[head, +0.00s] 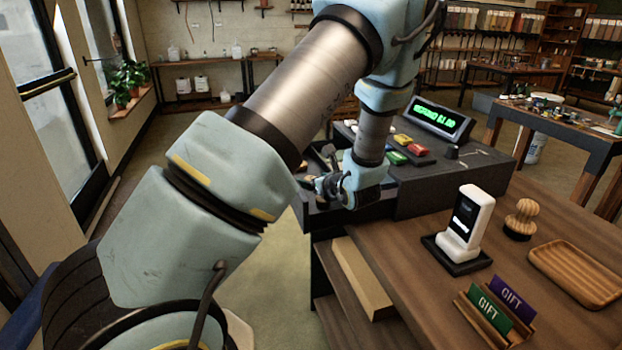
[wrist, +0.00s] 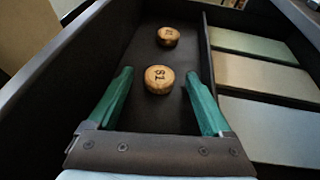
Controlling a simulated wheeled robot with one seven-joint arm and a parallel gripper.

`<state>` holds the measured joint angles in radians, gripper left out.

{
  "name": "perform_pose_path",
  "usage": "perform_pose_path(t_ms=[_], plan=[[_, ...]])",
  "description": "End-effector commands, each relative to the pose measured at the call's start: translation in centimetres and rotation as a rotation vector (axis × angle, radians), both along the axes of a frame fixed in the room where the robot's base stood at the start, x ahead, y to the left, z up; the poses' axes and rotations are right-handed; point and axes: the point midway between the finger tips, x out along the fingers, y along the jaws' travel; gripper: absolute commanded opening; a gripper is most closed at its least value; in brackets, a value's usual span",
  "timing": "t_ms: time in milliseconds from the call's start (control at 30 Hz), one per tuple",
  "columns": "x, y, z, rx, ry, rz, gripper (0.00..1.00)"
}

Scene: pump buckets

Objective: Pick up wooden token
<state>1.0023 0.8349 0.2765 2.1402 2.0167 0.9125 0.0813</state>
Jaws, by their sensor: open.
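Two round wooden tokens lie in a dark, narrow compartment of the open cash drawer (wrist: 97,45). The nearer token (wrist: 158,79), marked "$1", lies between the fingertips of my gripper (wrist: 158,74) in the wrist view. The other token (wrist: 168,37) lies farther back in the same compartment. My gripper is open, with one teal finger on each side of the near token and gaps showing on both sides. I cannot tell how high the fingertips are above it. In the head view my arm and gripper hide the tokens, and part of the drawer (head: 320,221) shows.
Compartments with banknotes (wrist: 255,78) lie right of a divider (wrist: 205,60). Dark drawer walls flank the gripper. A card reader (head: 466,225), stamp (head: 521,219), wooden tray (head: 580,272) and gift cards (head: 490,308) are on the counter.

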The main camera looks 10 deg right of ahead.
Motion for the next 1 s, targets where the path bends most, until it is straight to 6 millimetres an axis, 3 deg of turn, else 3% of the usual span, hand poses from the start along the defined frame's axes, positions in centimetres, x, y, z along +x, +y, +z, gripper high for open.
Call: perform_pose_path(t_ms=[167, 900, 1000], plan=[[-0.01, 0.02, -0.05, 0.000, 0.000, 0.000, 0.83], [-0.05, 0.01, -0.06, 0.001, 0.001, 0.000, 0.00], [-0.05, 0.01, -0.06, 0.001, 0.000, 0.000, 0.00]])
